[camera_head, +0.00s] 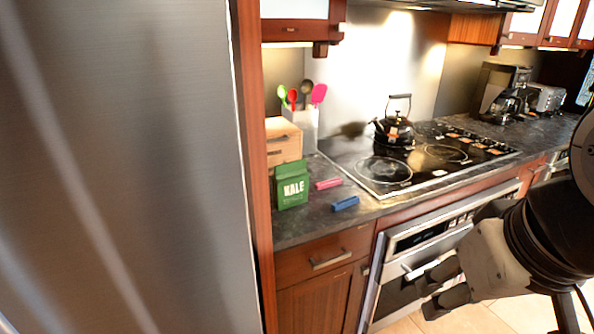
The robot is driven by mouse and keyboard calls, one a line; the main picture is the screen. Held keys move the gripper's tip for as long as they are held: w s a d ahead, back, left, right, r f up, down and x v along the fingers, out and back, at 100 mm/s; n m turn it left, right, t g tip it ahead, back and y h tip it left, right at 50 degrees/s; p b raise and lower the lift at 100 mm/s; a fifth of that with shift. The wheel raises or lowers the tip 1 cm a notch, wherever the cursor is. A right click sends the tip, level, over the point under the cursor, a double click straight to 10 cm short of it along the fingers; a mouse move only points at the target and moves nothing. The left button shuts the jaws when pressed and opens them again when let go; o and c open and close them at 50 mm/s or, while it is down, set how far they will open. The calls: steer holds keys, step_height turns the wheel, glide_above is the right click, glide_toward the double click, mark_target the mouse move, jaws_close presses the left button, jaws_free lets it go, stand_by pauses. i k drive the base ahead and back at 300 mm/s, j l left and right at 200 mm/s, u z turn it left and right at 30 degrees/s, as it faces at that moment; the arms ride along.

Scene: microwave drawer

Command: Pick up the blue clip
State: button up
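The blue clip (345,204) lies on the dark countertop (318,222), close to the counter's front edge and left of the cooktop. My gripper (432,291) is at the lower right, in front of the oven and below counter height, well apart from the clip. Two dark fingertips show with a gap between them, and nothing is seen between them.
A pink clip (328,184) lies just behind the blue one. A green KALE box (291,186) stands left of it, before a wooden box (284,143) and a utensil holder (303,126). A kettle (396,131) stands on the cooktop (440,168). A fridge (125,170) fills the left.

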mark_target(337, 206)
steer(key=i+l+u, duration=0.4)
steer(key=i+l, duration=0.2)
steer(key=i+l+u, duration=0.15)
steer(key=l, duration=0.4)
steer(key=i+l+u, duration=0.2)
steer(key=l, duration=0.25)
steer(key=i, duration=0.1)
